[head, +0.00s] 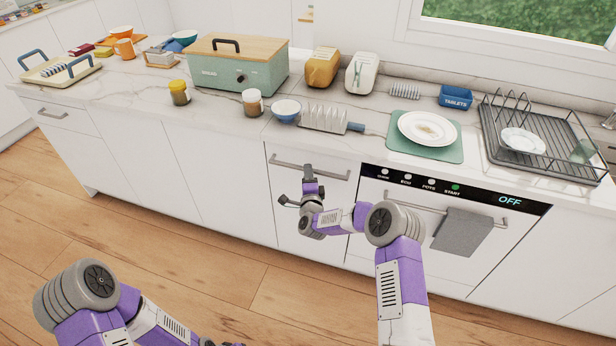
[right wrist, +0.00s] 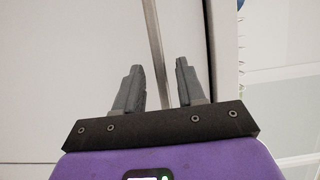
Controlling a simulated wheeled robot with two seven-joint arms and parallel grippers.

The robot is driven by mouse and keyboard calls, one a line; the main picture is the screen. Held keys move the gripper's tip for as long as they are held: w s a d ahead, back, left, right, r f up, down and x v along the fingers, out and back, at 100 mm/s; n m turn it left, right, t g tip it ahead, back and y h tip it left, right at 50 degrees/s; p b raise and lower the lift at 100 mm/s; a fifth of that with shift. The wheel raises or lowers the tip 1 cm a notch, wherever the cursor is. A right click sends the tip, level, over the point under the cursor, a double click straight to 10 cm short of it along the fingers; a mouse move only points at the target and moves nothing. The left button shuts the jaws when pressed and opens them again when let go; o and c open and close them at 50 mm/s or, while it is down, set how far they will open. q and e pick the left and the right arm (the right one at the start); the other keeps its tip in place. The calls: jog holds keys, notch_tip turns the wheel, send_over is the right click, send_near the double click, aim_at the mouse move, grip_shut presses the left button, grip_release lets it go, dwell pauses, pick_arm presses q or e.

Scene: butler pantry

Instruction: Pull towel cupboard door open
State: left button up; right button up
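The white cupboard door (head: 285,212) left of the dishwasher has a horizontal metal bar handle (head: 325,172) near its top; I take it for the towel cupboard door. It looks closed. My right gripper (head: 297,186) is open in front of this door, close to the handle. In the right wrist view, the handle bar (right wrist: 157,45) runs between the two spread fingers (right wrist: 158,72). I cannot tell whether the fingers reach around it. Only a dark bit of my left gripper (head: 222,343) shows at the bottom edge, so its fingers are mostly cut off.
A dishwasher (head: 400,228) with a grey towel (head: 462,231) on its handle stands to the right. The wooden floor (head: 180,245) at left is clear.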

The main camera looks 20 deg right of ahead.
jog(key=shift+w, duration=0.3)
grip_shut()
jog(key=shift+s+d, duration=0.1)
jog(key=shift+s, duration=0.05)
